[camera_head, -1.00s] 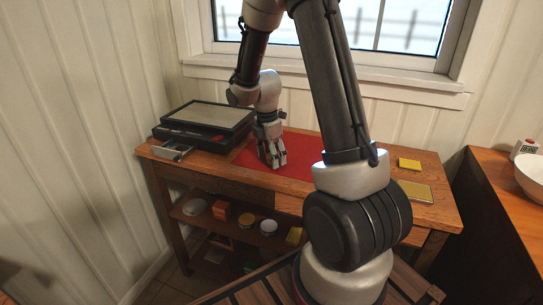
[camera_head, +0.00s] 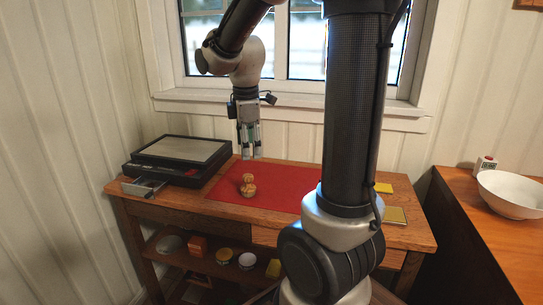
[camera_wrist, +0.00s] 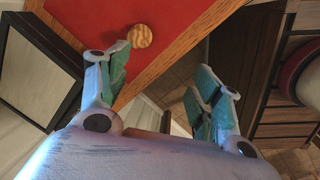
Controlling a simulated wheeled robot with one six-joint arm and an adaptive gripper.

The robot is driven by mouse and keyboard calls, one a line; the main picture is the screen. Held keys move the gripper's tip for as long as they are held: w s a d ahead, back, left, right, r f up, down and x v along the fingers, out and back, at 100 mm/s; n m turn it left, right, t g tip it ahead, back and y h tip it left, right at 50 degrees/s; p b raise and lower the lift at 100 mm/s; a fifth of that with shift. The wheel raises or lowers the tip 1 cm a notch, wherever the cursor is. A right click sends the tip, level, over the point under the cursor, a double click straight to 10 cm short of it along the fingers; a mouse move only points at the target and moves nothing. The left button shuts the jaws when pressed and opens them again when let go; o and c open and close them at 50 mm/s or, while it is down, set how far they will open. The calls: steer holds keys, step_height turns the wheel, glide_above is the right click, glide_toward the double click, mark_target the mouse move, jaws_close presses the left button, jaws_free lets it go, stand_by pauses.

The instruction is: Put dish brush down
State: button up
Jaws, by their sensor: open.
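The dish brush (camera_head: 248,188) is a small tan wooden piece standing on the red mat (camera_head: 285,185), near the mat's left part. In the wrist view its round tan top (camera_wrist: 140,36) shows on the mat near the mat's edge. My gripper (camera_head: 250,156) is open and empty, fingers pointing down, above and apart from the brush. In the wrist view the spread green-padded fingers (camera_wrist: 163,92) have nothing between them.
A dark tray with a pale lid (camera_head: 180,150) sits at the table's left, with a small metal tray (camera_head: 143,187) in front of it. A yellow sponge (camera_head: 384,188) lies at the right. A white bowl (camera_head: 512,193) stands on the other counter. The mat's right part is clear.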

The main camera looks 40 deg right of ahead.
steer(key=s+a+r+m+t, duration=0.1)
steer(key=s+r+m, duration=0.1)
steer(key=s+m, duration=0.4)
steer(key=s+a+r+m+t+y, duration=0.1)
steer(key=s+r+m+t, duration=0.1)
steer(key=s+m, duration=0.5)
steer(key=s, duration=0.4)
steer(key=shift+s+a+r, duration=0.15)
steer(key=shift+s+r, duration=0.05)
steer(key=shift+r, duration=0.05)
